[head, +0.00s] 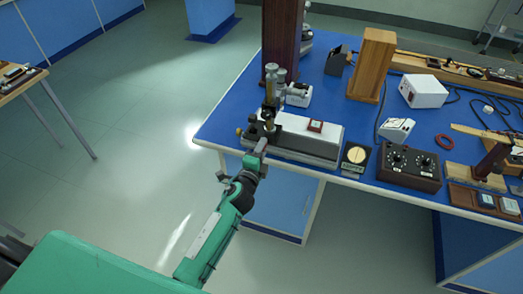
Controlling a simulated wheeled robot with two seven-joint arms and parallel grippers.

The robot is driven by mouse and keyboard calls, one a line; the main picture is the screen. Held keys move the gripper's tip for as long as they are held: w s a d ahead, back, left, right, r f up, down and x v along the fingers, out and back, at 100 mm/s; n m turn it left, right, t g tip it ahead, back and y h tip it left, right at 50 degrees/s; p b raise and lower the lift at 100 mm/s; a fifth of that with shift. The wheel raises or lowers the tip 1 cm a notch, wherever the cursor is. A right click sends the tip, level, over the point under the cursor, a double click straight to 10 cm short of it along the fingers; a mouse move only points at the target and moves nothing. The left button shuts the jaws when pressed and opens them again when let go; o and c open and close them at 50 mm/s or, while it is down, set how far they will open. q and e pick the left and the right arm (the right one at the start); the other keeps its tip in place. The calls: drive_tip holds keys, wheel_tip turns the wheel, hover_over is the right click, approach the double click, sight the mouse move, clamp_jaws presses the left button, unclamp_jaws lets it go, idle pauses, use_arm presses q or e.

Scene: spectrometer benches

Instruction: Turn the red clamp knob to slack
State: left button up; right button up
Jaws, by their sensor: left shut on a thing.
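My left gripper (261,146) reaches in from below on its green arm to the near left end of a bench instrument with a long grey-white base (308,145). Its jaws are shut on a small part at that end, which I take to be the red clamp knob. The jaws hide the knob, so its colour and turn angle cannot be made out. Small brass and dark fittings (268,118) and an upright microscope-like tube (271,78) stand just above the jaws. My right gripper is not in view.
The blue bench top (225,125) is bare left of the instrument. A round yellow-faced dial (356,155) and a dark control box (409,167) stand to its right. A dark red-brown column (281,35) rises behind. Open floor (130,160) lies to the left.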

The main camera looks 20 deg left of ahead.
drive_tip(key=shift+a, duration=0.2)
use_arm(q)
drive_tip(key=o, duration=1)
drive_tip(key=s+b, duration=0.2)
drive_tip(key=s, duration=1.1)
drive_tip(key=shift+s+a, duration=0.25)
drive_tip(key=shift+s, duration=0.15)
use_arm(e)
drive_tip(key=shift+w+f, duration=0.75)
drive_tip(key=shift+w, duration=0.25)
